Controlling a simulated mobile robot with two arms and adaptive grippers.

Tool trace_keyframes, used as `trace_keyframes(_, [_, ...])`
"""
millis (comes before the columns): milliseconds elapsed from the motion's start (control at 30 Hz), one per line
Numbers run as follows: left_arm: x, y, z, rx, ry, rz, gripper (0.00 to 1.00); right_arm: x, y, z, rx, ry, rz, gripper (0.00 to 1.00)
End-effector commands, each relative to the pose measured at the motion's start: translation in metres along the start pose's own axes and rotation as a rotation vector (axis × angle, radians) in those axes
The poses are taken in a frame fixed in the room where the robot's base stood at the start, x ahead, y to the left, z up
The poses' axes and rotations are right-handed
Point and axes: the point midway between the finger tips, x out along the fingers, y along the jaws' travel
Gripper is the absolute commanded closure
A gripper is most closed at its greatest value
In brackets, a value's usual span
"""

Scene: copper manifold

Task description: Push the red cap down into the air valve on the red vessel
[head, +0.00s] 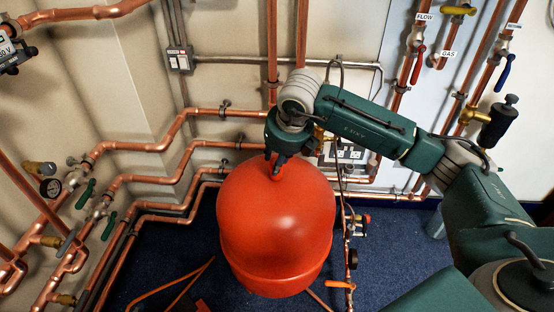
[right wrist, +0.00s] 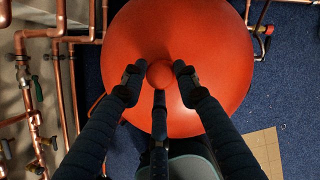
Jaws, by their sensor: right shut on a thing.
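The red vessel (head: 277,225) is a large rounded tank standing on the blue floor in the middle of the head view. It also fills the upper middle of the right wrist view (right wrist: 215,40). The small round red cap (right wrist: 160,73) is over the vessel's top, between the fingertips of my right gripper (right wrist: 159,77). The fingers are closed around its sides. In the head view my right gripper (head: 278,163) points down at the vessel's top and hides most of the cap. The air valve is hidden beneath the cap; I cannot tell how deep the cap sits. My left gripper is not in view.
Copper pipes (head: 150,180) run along the wall behind and left of the vessel. Valves with red (head: 418,63) and blue (head: 504,72) handles are at the upper right. A pressure gauge (head: 52,187) is at the left. A brown flat piece (right wrist: 265,150) lies on the floor.

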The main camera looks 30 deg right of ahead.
Motion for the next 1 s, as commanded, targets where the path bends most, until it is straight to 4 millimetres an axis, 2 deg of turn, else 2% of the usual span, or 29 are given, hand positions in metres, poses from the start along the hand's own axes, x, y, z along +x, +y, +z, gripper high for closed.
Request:
trace_keyframes(267, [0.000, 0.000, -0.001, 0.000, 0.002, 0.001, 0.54, 0.000, 0.000, 0.000, 0.000, 0.000, 0.000, 0.91])
trace_keyframes(300, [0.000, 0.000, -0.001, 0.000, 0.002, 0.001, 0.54, 0.000, 0.000, 0.000, 0.000, 0.000, 0.000, 0.64])
trace_keyframes(400, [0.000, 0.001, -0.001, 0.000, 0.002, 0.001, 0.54, 0.000, 0.000, 0.000, 0.000, 0.000, 0.000, 0.48])
trace_keyframes(767, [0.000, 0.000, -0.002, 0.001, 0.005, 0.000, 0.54, -0.005, 0.000, 0.001, 0.000, -0.001, 0.001, 0.48])
trace_keyframes(867, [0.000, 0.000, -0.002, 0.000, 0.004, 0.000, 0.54, -0.018, 0.000, 0.001, -0.001, -0.003, 0.000, 0.48])
trace_keyframes(1000, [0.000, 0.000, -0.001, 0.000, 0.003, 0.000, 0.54, -0.048, 0.000, 0.002, 0.000, -0.006, 0.001, 0.48])
